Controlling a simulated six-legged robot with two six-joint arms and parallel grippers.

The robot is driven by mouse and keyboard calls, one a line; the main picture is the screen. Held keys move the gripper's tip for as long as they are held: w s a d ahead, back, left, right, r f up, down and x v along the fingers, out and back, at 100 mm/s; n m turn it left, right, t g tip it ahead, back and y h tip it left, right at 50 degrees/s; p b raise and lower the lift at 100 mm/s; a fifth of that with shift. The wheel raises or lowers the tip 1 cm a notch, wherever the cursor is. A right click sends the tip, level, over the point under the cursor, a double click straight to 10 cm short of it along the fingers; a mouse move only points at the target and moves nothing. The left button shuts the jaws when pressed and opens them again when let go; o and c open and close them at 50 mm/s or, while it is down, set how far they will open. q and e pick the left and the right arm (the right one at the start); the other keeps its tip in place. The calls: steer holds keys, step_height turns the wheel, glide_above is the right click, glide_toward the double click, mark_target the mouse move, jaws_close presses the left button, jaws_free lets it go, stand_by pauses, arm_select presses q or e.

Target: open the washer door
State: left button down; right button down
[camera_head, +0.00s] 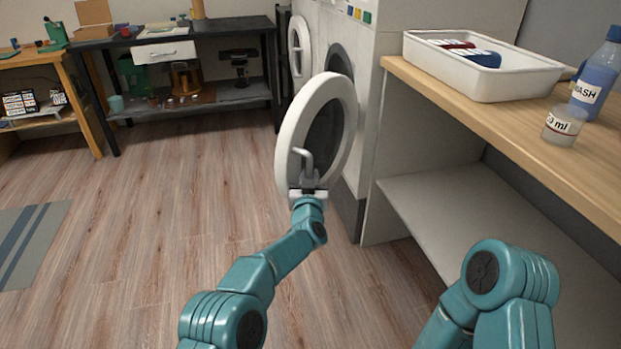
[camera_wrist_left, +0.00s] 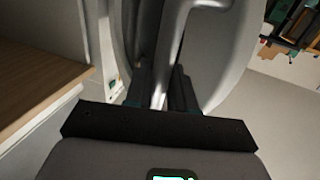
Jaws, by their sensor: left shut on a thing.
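The washer (camera_head: 380,45) is a white front-loading machine right of centre in the head view. Its round door (camera_head: 290,140), with a white rim and dark glass, stands swung out from the front. A grey bar handle (camera_head: 303,157) is on the door. My left gripper (camera_head: 308,183) is shut on this handle at the door's lower part. In the left wrist view the handle (camera_wrist_left: 160,90) passes between the two dark fingers (camera_wrist_left: 158,92), with the pale door behind. Of my right arm only teal links show at the lower right; its gripper is out of view.
A wooden counter (camera_head: 480,110) with a shelf below stands right of the washer. It carries a white tray (camera_head: 485,82), a blue bottle (camera_head: 592,85) and a small jar (camera_head: 562,127). A second round door (camera_head: 299,48) is behind. A dark workbench (camera_head: 100,40) stands far back. Floor left of the door is clear.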

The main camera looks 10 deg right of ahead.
arm_select(q)
steer(key=shift+a+r, duration=0.1)
steer(key=c, duration=1.1)
jaws_free()
steer(key=shift+s, duration=0.1)
steer(key=s+a+p, duration=0.2)
steer(key=s+p, duration=0.1)
steer(key=s, duration=1.3)
steer(key=shift+a, duration=0.15)
